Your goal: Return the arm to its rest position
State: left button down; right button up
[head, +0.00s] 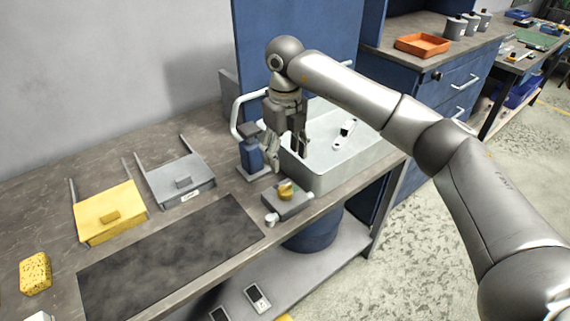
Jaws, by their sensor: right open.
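My right arm (375,100) reaches in from the right across the upper middle of the head view. Its wrist bends down, so the right gripper (286,155) points downward. The gripper is open, with nothing seen between its fingers. It is over the near left edge of a pale basin (325,180), beside a blue post (251,158) with a pale curved pipe. Whether the fingers touch the basin or the post is unclear. My left gripper is not in view.
A grey block with a brass-coloured part (287,199) sits just in front of the gripper. A dark mat (165,262), yellow tray (108,215), grey tray (178,181) and yellow sponge (35,273) lie left. An orange tray (422,45) stands on the back counter. The floor at right is open.

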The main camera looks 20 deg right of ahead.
jog(key=shift+r, duration=0.2)
dwell(0.3)
